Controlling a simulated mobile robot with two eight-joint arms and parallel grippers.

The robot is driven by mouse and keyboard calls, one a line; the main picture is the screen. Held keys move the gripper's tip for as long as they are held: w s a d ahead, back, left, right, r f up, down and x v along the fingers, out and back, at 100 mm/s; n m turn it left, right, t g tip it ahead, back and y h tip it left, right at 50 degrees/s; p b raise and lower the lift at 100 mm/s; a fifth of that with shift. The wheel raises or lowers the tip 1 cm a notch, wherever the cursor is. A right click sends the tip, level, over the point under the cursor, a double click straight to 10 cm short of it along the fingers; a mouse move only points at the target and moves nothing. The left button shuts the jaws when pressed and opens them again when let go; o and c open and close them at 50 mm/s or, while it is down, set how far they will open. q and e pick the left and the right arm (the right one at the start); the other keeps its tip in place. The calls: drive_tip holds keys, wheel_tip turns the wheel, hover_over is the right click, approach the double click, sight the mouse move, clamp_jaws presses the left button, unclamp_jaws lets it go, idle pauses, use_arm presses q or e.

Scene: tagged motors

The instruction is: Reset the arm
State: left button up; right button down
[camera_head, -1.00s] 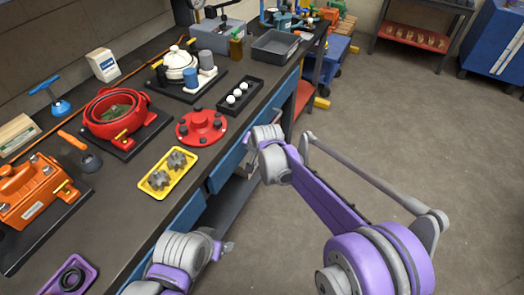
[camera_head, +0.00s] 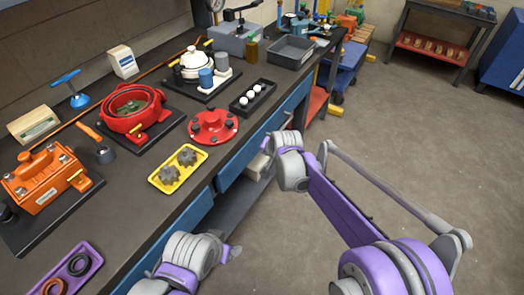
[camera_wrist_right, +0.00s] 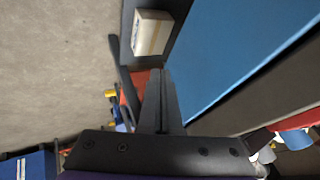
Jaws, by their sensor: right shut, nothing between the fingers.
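My right arm extends beside the front of the workbench (camera_head: 140,215) in the head view, its purple link running to a grey wrist joint. In the right wrist view my right gripper (camera_wrist_right: 160,76) is shut, its dark fingers together and empty. It points along the blue bench front, with a pale box beyond the fingertips. My left arm shows only as grey and purple links at the bottom of the head view; its gripper is not seen.
On the bench are an orange motor (camera_head: 42,182), red pot (camera_head: 133,107), red flange (camera_head: 213,127), yellow tray (camera_head: 166,184) and purple tray (camera_head: 72,272). A pale box (camera_wrist_right: 151,33) lies near the bench's lower front. The floor (camera_head: 420,150) to the right is clear.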

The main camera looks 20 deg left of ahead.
drive_tip(key=v, duration=1)
drive_tip(key=shift+d+p, duration=0.4)
drive_tip(key=s+d+r+h+p, duration=0.1)
drive_tip(key=s+d+r+p, duration=0.15)
drive_tip(key=s+d, duration=0.5)
drive_tip(key=s+d+r+h+p, duration=0.1)
drive_tip(key=s+d+r+p, duration=0.2)
drive_tip(key=d, duration=0.7)
drive_tip(key=s+d+f+n+h+p, duration=0.1)
drive_tip(key=s+d, duration=0.5)
drive_tip(key=s, duration=0.2)
drive_tip(key=s+d+f+n+h+p, duration=0.1)
drive_tip(key=s+d, duration=0.5)
drive_tip(key=s, duration=0.3)
drive_tip(key=shift+s+f+g, duration=0.15)
drive_tip(key=shift+f+g, duration=0.15)
drive_tip(key=shift+d, duration=0.15)
